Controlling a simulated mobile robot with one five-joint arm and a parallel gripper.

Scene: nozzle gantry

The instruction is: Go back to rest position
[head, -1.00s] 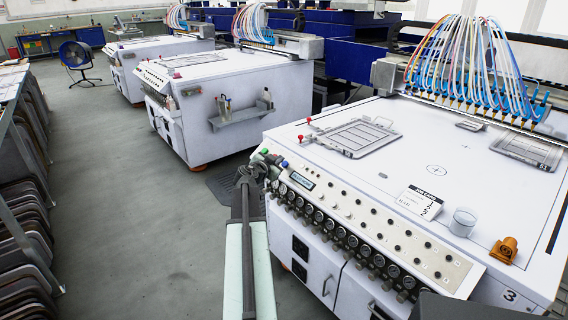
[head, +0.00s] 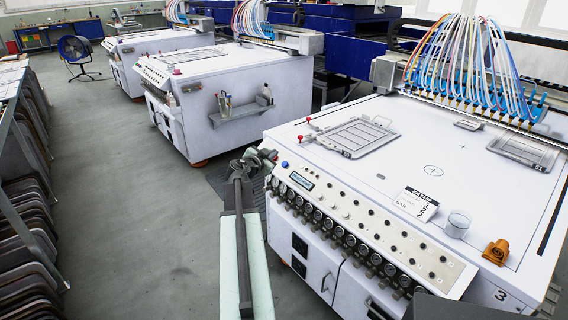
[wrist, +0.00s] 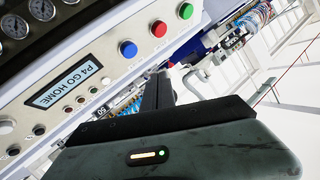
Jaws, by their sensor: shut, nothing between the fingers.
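My arm reaches up from the bottom of the head view, and my gripper (head: 264,154) is at the near left corner of the front machine (head: 375,170), by its control panel. In the wrist view, my gripper (wrist: 158,90) shows as a dark body with its fingers pointing up the picture, shut and empty. A blue button (wrist: 128,48), a red button (wrist: 159,28) and a green button (wrist: 186,11) are clear of the fingers. The panel display (wrist: 61,88) reads "P4 GO HOME". In the head view, my gripper hides part of the panel corner.
The machine top carries a job card (head: 415,203), a clear cup (head: 456,224) and an orange part (head: 498,251). Coloured hoses (head: 465,65) rise at its back. A rack (head: 25,190) lines the left side. The grey floor (head: 130,200) between is free.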

